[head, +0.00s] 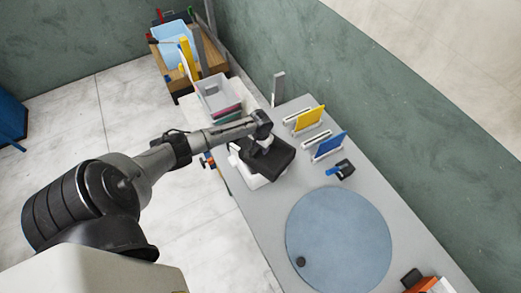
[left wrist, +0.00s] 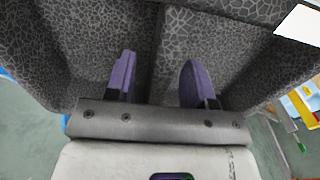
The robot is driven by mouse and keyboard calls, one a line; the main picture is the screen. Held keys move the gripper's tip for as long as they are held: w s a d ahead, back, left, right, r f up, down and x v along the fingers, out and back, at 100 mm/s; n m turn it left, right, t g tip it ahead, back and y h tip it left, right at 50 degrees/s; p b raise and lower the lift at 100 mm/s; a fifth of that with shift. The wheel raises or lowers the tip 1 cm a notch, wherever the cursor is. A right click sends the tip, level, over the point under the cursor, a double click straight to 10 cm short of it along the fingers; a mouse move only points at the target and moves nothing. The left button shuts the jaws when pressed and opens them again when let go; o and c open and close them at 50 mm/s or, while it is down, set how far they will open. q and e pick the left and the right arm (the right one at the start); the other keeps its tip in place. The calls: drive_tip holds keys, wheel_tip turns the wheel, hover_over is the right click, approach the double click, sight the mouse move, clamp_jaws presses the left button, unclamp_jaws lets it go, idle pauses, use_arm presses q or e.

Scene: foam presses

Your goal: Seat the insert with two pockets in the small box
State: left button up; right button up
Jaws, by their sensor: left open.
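The dark grey foam insert with two pockets (head: 268,157) sits at the top of the small white box (head: 262,181) on the table's left edge. White box wall shows below the insert; whether it is fully down inside cannot be told. In the left wrist view the insert (left wrist: 70,45) fills most of the picture, with a ridge between its two hollows. My left gripper (head: 264,143) is over the insert. Its purple fingers (left wrist: 156,82) are apart, one on each side of the ridge, with gaps between. My right gripper is not in view.
A round blue-grey disc (head: 340,240) covers much of the grey table (head: 250,213). Yellow (head: 309,118) and blue (head: 329,146) panels stand in holders near the wall side. Stacked trays (head: 218,95) stand beyond the box. An orange item (head: 424,285) lies at bottom right.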

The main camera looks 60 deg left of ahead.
use_arm(q)
drive_tip(key=shift+c, duration=0.4)
clamp_jaws()
drive_tip(key=shift+r, duration=0.1)
